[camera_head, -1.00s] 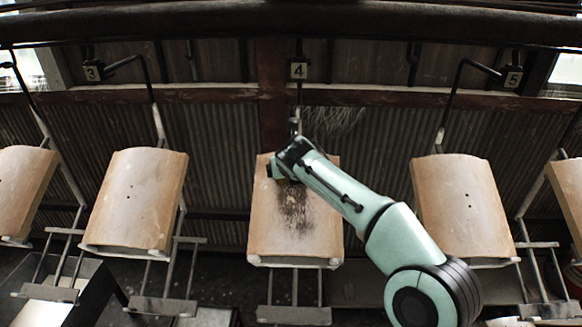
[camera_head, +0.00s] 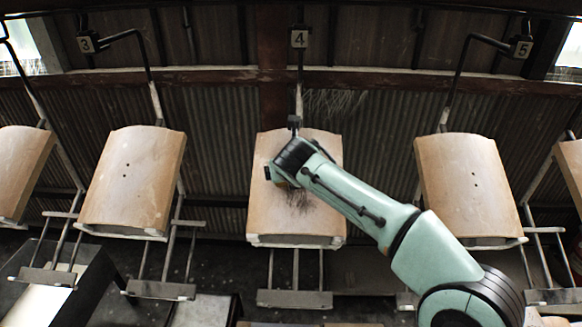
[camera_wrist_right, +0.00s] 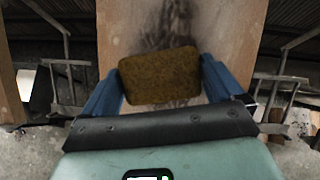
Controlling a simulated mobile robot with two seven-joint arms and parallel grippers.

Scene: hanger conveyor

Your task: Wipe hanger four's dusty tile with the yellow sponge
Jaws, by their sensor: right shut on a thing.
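Hanger four's tile (camera_head: 268,218) is a tan curved panel hanging under the plate marked 4 (camera_head: 299,39). A dark dust patch (camera_head: 298,200) shows on its middle, just below my right gripper (camera_head: 281,177), which partly covers the tile. In the right wrist view my right gripper (camera_wrist_right: 161,86) has its blue fingers on either side of the brownish-yellow sponge (camera_wrist_right: 160,77) and is shut on it. The sponge lies over the tile (camera_wrist_right: 228,30), beside the dark smear (camera_wrist_right: 165,25). Whether it touches the surface cannot be told. My left gripper is out of view.
Hanger three's tile (camera_head: 132,185) hangs to the left and hanger five's tile (camera_head: 468,188) to the right, with gaps between. More tiles show at both edges. A metal footbar (camera_head: 294,299) hangs below tile four. Corrugated wall stands behind.

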